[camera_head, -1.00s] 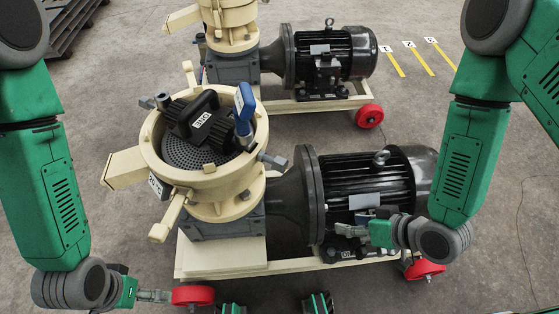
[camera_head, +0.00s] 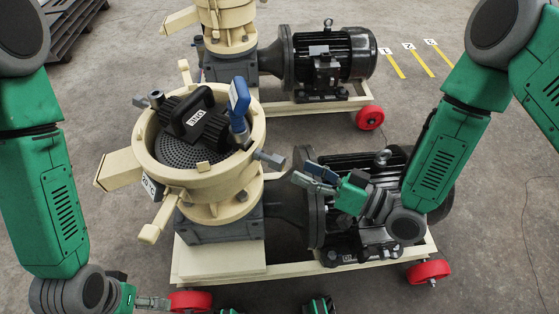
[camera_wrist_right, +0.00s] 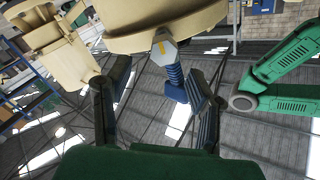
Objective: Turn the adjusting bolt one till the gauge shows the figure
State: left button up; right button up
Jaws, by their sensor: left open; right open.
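The mill's pale bowl (camera_head: 254,138) holds a black roller assembly (camera_head: 195,112) with a white label that seems to read ONE. A grey hex bolt (camera_head: 270,159) sticks out of its right side; in the right wrist view its head (camera_wrist_right: 163,47) bears a yellow mark. A second bolt (camera_head: 155,98) is at the far left rim. The blue gauge (camera_head: 239,97) stands at the rim; its figure is unreadable. My right gripper (camera_head: 306,177) is open and empty, a short way right of the near bolt, which lies between its fingers in the wrist view. My left gripper (camera_head: 155,303) is open, low at the left.
A black motor (camera_head: 350,165) lies beneath my right forearm, on a cream base frame (camera_head: 220,262) with red wheels (camera_head: 428,271). A second mill (camera_head: 228,45) with its motor stands behind. Yellow floor marks (camera_head: 420,62) are at the back right. Open floor lies to the right.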

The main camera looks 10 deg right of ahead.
aim_at(283, 164)
jog(key=x, duration=0.7)
jog(key=shift+s+a+b, duration=0.15)
jog(key=shift+b, duration=0.2)
grip_shut()
